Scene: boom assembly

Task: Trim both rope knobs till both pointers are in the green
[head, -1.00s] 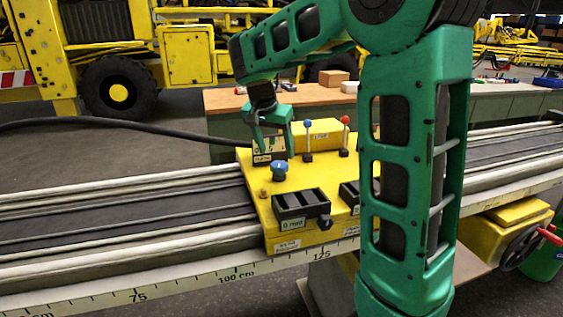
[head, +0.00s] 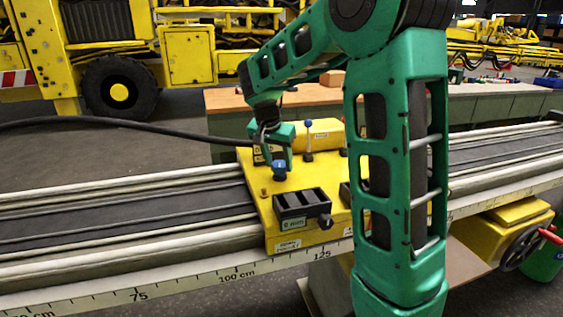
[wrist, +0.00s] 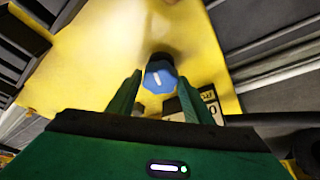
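A blue knob (head: 279,171) with a white mark stands on the yellow control box (head: 266,215). In the wrist view the knob (wrist: 159,77) sits between and just beyond my fingertips. My gripper (wrist: 153,75) is open and points down at the knob, with a finger on each side and no clear contact. In the head view my gripper (head: 279,160) is above the knob. A white dial panel (head: 262,155) behind it is partly covered by my gripper, and I cannot read its pointer. I see no second rope knob; my arm hides the box's right part.
A blue-tipped lever (head: 308,125) stands close to the right of my gripper. A black slotted block (head: 302,206) is in front. The box sits on a long rail (head: 110,215) with a scale. A workbench (head: 225,101) is behind.

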